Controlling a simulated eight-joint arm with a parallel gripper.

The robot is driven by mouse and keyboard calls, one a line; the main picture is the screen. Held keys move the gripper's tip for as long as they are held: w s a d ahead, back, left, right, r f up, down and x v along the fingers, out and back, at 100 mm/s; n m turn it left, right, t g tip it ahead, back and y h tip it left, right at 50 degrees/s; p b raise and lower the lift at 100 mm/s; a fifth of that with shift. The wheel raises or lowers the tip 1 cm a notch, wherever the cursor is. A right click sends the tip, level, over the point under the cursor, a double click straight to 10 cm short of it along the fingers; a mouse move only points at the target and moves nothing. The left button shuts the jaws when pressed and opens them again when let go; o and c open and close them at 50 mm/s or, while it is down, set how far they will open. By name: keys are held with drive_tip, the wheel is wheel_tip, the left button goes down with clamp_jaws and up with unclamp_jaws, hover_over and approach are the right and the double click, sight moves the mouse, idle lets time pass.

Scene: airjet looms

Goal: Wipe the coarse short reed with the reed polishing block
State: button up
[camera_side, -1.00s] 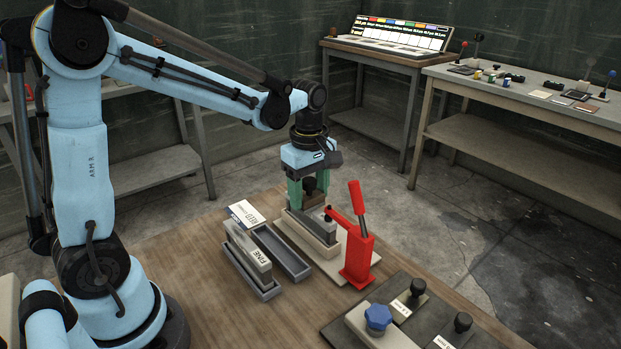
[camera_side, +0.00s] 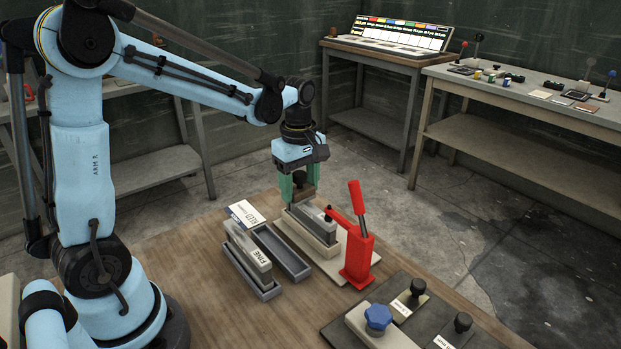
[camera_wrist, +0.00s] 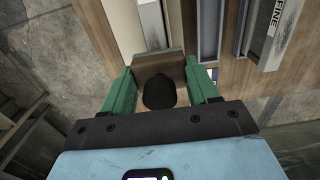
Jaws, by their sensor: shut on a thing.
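My gripper (camera_side: 300,190) has green fingers shut on the knobbed block, which I take for the reed polishing block. In the wrist view its brown plate (camera_wrist: 158,64) and black knob (camera_wrist: 159,92) show between the fingers (camera_wrist: 160,88). The grey reed (camera_side: 318,224), likely the coarse short one, lies in a pale fixture with a red lever clamp (camera_side: 358,240). The block is at the reed's far end in the side view. In the wrist view the reed (camera_wrist: 152,25) runs up from the block's edge. I cannot tell whether they touch.
Left of the fixture stand a grey tray holding a reed marked FINE (camera_side: 252,256) and an empty grey tray (camera_side: 292,265). A white label card (camera_side: 245,214) lies behind them. A dark board (camera_side: 410,328) with black knobs and a blue knob (camera_side: 378,317) is at front right.

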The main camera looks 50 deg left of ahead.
sight(314, 210)
drive_tip(key=shift+d, duration=2.4)
wheel_tip(314, 210, up, 8)
drive_tip(key=shift+a+r, duration=0.15)
